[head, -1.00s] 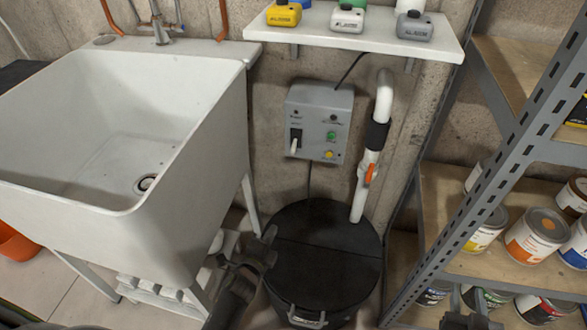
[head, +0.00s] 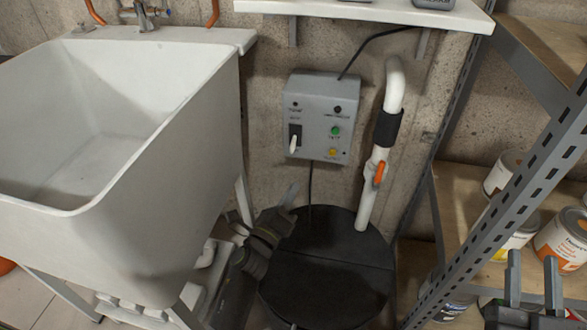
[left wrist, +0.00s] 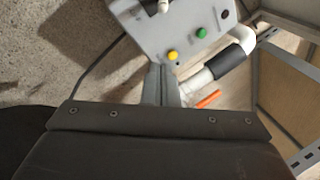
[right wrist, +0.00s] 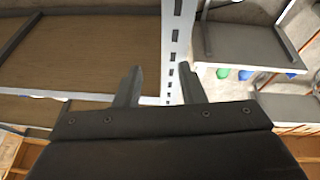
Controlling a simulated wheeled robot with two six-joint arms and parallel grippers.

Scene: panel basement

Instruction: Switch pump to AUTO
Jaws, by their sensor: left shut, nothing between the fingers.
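The grey pump control box (head: 320,118) hangs on the concrete wall between the sink and the shelf rack. On its left side is a white toggle lever (head: 294,144) on a dark plate, tilted downward. A green button (head: 335,131) and a yellow button (head: 333,152) sit to its right; the box also shows in the left wrist view (left wrist: 180,28). My left gripper (head: 292,194) is shut and empty, below the box and apart from it, above the black sump lid. My right gripper (head: 533,268) is open and empty in front of the shelf rack.
A white sink (head: 120,210) stands at the left. The black round sump lid (head: 330,275) lies below the box. A white pipe with an orange valve handle (head: 379,174) rises at the right. A metal rack (head: 500,175) holds paint cans. A white shelf (head: 370,14) is above.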

